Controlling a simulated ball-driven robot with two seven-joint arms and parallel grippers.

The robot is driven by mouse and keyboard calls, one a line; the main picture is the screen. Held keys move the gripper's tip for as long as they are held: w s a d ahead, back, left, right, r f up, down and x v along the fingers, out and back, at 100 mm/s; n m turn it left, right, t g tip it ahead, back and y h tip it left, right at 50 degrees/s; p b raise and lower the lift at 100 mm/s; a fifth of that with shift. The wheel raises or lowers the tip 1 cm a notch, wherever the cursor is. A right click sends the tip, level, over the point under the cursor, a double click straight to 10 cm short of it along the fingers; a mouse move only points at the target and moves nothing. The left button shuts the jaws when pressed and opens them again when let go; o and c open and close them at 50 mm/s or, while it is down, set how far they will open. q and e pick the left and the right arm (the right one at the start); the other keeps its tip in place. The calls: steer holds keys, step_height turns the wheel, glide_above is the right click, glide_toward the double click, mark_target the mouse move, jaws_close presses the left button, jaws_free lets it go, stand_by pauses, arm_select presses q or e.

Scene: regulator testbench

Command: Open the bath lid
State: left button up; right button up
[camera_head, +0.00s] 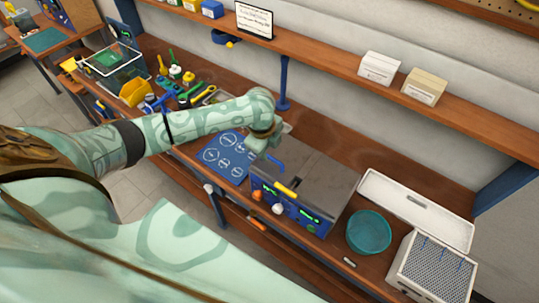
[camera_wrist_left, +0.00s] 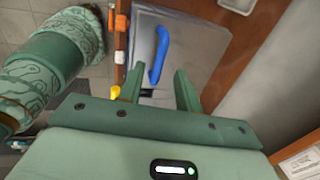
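The bath (camera_head: 292,208) is a blue-fronted box with green displays on the workbench. Its grey metal lid (camera_head: 318,178) lies flat and closed on top. A blue handle (camera_head: 276,164) stands at the lid's left end. My left gripper (camera_head: 262,150) is just above and beside that handle. My right gripper is not in view.
A teal round tub (camera_head: 368,232), a white tray (camera_head: 418,210) and a perforated white box (camera_head: 432,268) stand right of the bath. A blue mat (camera_head: 226,157) lies to its left. A shelf (camera_head: 325,70) with boxes runs along the wall behind.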

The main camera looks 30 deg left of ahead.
mark_target(270, 157)
arm_select(q)
steer(key=shift+w+f, duration=0.2)
steer(key=shift+f, duration=0.7)
steer(key=shift+w+f, duration=0.15)
steer(key=shift+f, duration=0.75)
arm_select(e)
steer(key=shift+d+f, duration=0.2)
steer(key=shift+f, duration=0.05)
arm_select(q)
steer(key=shift+c, duration=0.3)
